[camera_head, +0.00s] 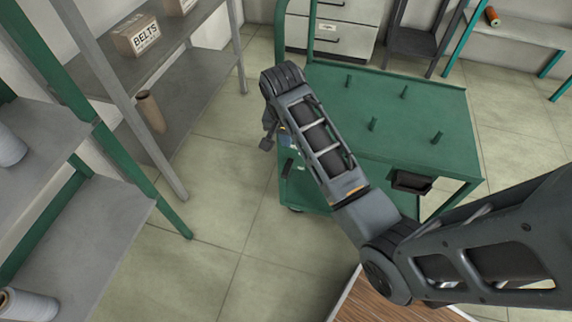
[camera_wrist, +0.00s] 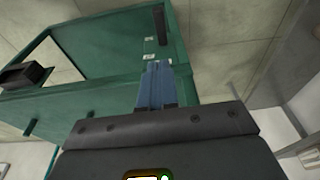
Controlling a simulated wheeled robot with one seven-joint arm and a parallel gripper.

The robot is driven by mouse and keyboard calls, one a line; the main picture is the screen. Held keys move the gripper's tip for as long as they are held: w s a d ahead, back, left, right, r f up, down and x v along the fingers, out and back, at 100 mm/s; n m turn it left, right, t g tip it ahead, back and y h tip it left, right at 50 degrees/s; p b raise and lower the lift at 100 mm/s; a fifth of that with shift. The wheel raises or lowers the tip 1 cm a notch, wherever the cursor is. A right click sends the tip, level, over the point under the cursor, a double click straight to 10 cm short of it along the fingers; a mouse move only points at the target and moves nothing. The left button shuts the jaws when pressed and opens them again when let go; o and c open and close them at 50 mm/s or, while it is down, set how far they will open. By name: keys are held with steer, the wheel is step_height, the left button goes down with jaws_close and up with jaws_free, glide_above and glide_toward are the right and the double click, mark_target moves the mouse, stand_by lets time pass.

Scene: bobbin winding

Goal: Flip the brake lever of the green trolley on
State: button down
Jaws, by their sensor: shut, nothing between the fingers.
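The green trolley (camera_head: 390,110) stands in the middle of the head view; its top has several green pegs. A black brake lever (camera_head: 287,167) is on its left end, below the top, with small pale labels beside it. In the wrist view the lever (camera_wrist: 159,24) is a dark bar on the green panel (camera_wrist: 112,40). The labels are too small to read. My gripper (camera_head: 286,139) is at that end of the trolley, partly hidden by my wrist. In the wrist view its blue fingers (camera_wrist: 157,68) are shut and empty, pointing at the panel near the labels, apart from the lever.
A grey shelf (camera_head: 190,85) with a box marked BELTS (camera_head: 136,35) stands at the left. A drawer cabinet (camera_head: 335,30) is behind the trolley. A black bin (camera_head: 411,181) hangs at the trolley's near side. The floor between shelf and trolley is clear.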

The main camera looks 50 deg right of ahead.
steer(key=shift+w+r, duration=0.2)
steer(key=shift+r, duration=0.05)
steer(key=b, duration=0.2)
glide_above(287, 170)
step_height(287, 170, down, 12)
steer(key=shift+f, duration=0.15)
steer(key=shift+a+f, duration=0.25)
steer(key=shift+f, duration=0.5)
steer(key=shift+s+a, duration=0.1)
